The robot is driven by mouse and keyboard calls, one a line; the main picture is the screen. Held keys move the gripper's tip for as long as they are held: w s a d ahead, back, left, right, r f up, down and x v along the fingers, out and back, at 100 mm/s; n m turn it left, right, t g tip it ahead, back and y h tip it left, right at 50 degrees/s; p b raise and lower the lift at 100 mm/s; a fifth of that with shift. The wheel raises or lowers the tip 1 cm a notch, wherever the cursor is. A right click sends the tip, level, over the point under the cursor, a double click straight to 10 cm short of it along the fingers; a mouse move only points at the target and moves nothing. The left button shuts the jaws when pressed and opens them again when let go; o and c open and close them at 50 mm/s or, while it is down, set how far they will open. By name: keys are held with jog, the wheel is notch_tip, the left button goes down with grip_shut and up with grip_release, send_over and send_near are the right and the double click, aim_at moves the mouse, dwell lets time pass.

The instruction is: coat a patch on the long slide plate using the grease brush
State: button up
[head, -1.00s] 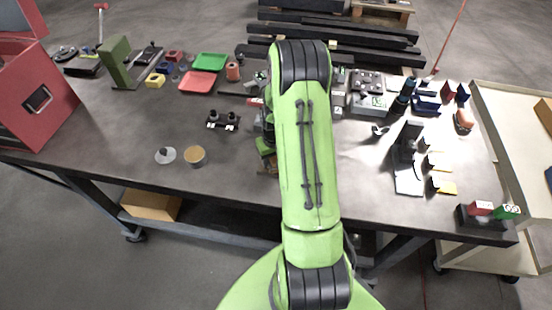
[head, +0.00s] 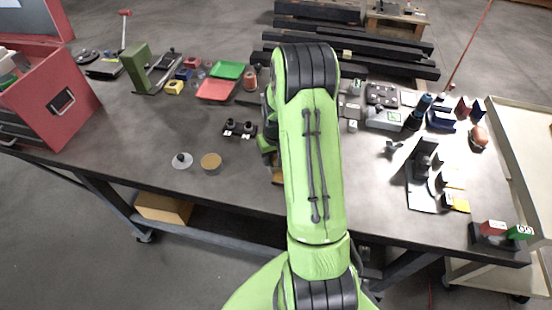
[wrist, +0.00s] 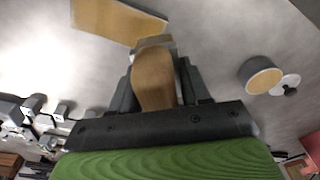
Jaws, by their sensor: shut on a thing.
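My gripper (wrist: 153,85) is shut on the brown wooden handle of the grease brush (wrist: 154,78) in the wrist view. A flat tan piece (wrist: 105,18) lies beyond the fingertips in the wrist view; part of a tan piece also shows beside my arm in the head view (head: 277,177). I cannot tell whether it is the long slide plate. An open round tin with a tan top (head: 211,162) stands on the table, also in the wrist view (wrist: 262,77).
A grey knobbed lid (head: 182,161) lies beside the tin. A black holder with two knobs (head: 239,129) stands behind. A red box (head: 50,105) is at the left; green (head: 227,70) and red (head: 216,89) trays lie farther back. The table's front left is clear.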

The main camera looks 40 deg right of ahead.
notch_tip(320, 180, up, 2)
jog(key=shift+w+p, duration=0.1)
jog(key=shift+p, duration=0.35)
jog(key=shift+r+p, duration=0.35)
jog(key=shift+r, duration=0.25)
jog(key=shift+f, duration=0.1)
jog(key=shift+d, duration=0.15)
